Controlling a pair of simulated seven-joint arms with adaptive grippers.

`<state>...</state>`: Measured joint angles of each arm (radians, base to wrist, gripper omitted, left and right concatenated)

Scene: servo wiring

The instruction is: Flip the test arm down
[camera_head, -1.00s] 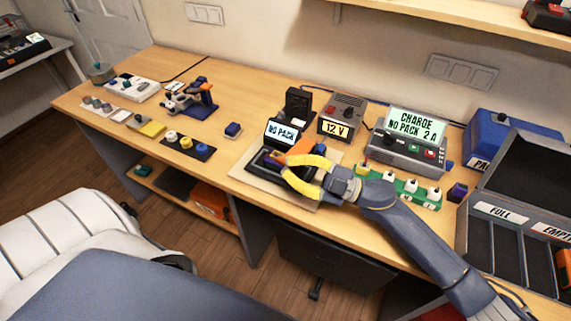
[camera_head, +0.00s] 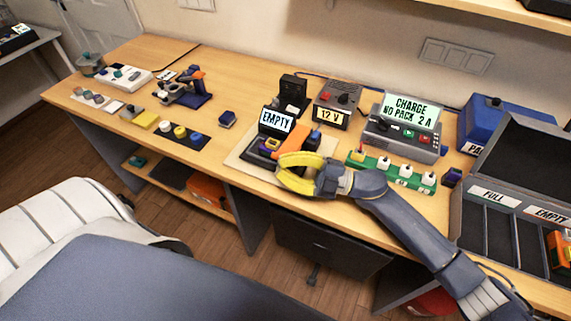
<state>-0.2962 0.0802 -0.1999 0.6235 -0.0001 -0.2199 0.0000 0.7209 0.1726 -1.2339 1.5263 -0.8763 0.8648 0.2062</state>
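The battery tester (camera_head: 268,157) sits on a pale board at the middle of the bench. Its small screen (camera_head: 277,121) reads EMPTY. An orange arm (camera_head: 290,141) lies low across the tester, with a dark blue piece (camera_head: 313,139) by its right end. A small purple and yellow part (camera_head: 268,144) shows at the left of the tester. My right gripper (camera_head: 281,172) has yellow fingers and is just in front of the orange arm. The fingertips overlap in this view, so I cannot tell their gap or any contact. My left gripper is not in view.
Behind the tester stand a 12 V supply (camera_head: 338,103) and a charger (camera_head: 401,124) reading NO PACK 2 A. A green strip (camera_head: 390,172) with several knobs lies to the right. A case (camera_head: 486,232) marked FULL and EMPTY is at far right.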

